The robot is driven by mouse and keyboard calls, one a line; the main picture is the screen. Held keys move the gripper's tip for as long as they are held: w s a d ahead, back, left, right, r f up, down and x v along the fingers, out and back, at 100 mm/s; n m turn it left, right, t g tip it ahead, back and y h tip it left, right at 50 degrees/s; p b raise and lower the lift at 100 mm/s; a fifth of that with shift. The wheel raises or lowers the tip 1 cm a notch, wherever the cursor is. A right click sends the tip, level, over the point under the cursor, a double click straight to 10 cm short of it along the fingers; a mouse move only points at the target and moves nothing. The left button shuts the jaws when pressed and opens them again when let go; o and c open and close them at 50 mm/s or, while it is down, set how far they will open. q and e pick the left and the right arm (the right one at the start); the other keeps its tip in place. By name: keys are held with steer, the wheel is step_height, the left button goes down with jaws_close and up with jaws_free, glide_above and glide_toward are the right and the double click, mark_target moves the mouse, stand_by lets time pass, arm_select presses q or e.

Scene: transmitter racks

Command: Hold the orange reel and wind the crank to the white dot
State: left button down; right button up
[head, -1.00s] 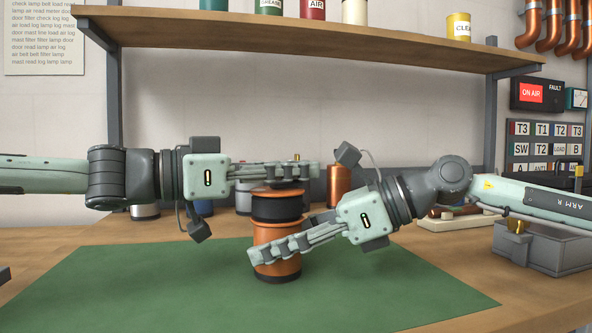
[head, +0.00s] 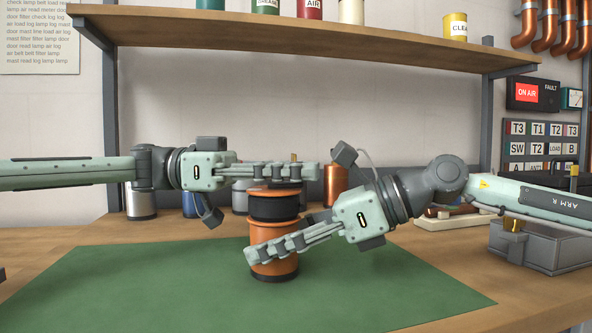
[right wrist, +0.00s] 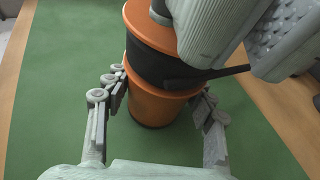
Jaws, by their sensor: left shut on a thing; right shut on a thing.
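The orange reel (head: 272,231), with a black band round its upper part, stands upright on the green mat (head: 130,285). My right gripper (head: 256,254) is shut on its lower orange part; the right wrist view shows a finger on each side of the reel (right wrist: 155,105). My left gripper (head: 308,172) is shut at the crank over the reel's top. Its fingers hide most of the crank; a small knob end (head: 294,157) shows above them. In the right wrist view, a dark bar (right wrist: 208,77) sticks out beside the reel. I cannot see the white dot.
A copper-coloured canister (head: 337,186) and several other cans stand behind the reel. A grey box (head: 540,247) and a pale tray (head: 450,220) are at the right. A shelf (head: 300,38) spans above. The mat's front and left are clear.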

arm_select(q)
steer(key=m+g+y, duration=0.1)
steer(key=m+g, duration=0.1)
steer(key=s+m+g+y, duration=0.1)
steer(key=g, duration=0.2)
steer(key=shift+m, duration=0.4)
steer(key=shift+s+a+r+m+g+y, duration=0.1)
steer(key=shift+s+m+g+y, duration=0.15)
steer(key=shift+m+g+y, duration=0.8)
steer(key=shift+s+a+m+g+y, duration=0.1)
steer(key=shift+s+m+g+y, duration=0.15)
steer(key=shift+m+g+y, duration=0.75)
steer(key=shift+a+g, duration=0.1)
steer(key=shift+g, duration=0.25)
steer(key=c, duration=1.4)
jaws_free()
steer(key=shift+n, duration=0.25)
steer(key=shift+c, duration=0.2)
steer(key=shift+h, duration=0.25)
